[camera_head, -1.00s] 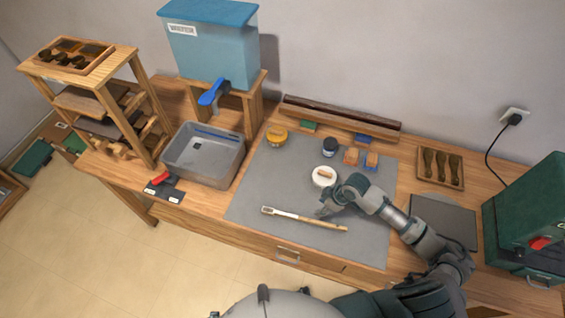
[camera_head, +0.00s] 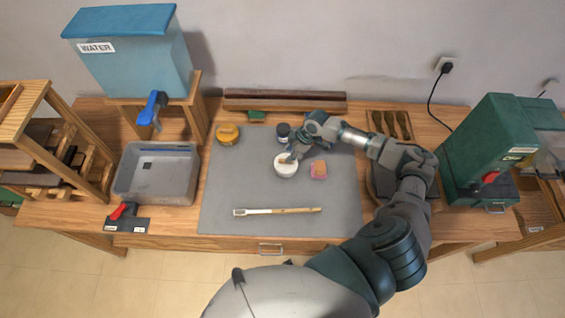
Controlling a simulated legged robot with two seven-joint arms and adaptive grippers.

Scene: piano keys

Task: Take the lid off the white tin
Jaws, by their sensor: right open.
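The white tin (camera_head: 285,169) stands upright on the grey mat (camera_head: 230,180), near its middle. Its top is pale, and the gripper partly covers it, so the lid's edge is unclear. My right gripper (camera_head: 292,156) is open at the far right side of the tin's top, with its fingers pointing down at the lid. I cannot tell whether the fingers touch it. My left gripper is not in view.
A dark jar (camera_head: 283,131) stands just behind the tin, and a pinkish block (camera_head: 318,170) lies to its right. A yellow tin (camera_head: 228,133) is at the back left. A long brush (camera_head: 278,211) lies in front. The mat's left part is clear.

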